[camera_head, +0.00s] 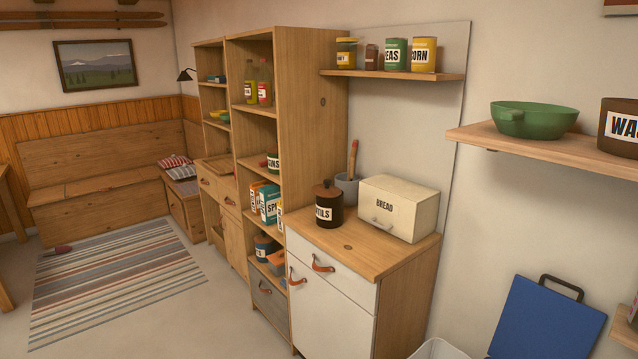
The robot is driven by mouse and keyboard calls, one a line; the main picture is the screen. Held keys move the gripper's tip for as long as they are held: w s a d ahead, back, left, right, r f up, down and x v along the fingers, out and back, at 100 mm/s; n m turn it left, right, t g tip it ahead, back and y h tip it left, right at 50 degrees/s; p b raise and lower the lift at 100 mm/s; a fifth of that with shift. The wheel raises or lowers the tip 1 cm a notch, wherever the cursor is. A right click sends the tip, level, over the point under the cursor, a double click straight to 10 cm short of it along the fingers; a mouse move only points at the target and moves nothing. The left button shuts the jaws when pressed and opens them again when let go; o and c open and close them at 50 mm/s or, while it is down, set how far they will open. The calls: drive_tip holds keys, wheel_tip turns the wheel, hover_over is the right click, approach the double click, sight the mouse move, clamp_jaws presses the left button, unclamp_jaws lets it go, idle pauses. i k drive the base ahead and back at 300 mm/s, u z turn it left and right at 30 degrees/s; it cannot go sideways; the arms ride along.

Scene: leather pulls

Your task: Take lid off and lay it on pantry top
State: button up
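A dark canister (329,213) with a white label ending in "TILS" stands upright on the wooden top (372,258) of a low white-fronted cabinet. A brown lid (326,191) with a round knob sits on the canister. The front part of this top is bare. Which piece of furniture is the pantry is not marked; tall open shelving (318,110) stands directly left of the low cabinet. My gripper is not in view.
A cream bread box (398,207) stands right of the canister, and a grey pot (347,187) with a wooden utensil stands behind. A wall shelf (395,75) with several tins hangs above.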

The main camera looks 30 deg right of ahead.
sight(326, 189)
drive_tip(key=u, duration=0.15)
drive_tip(key=i, duration=1.55)
drive_tip(key=u, duration=0.1)
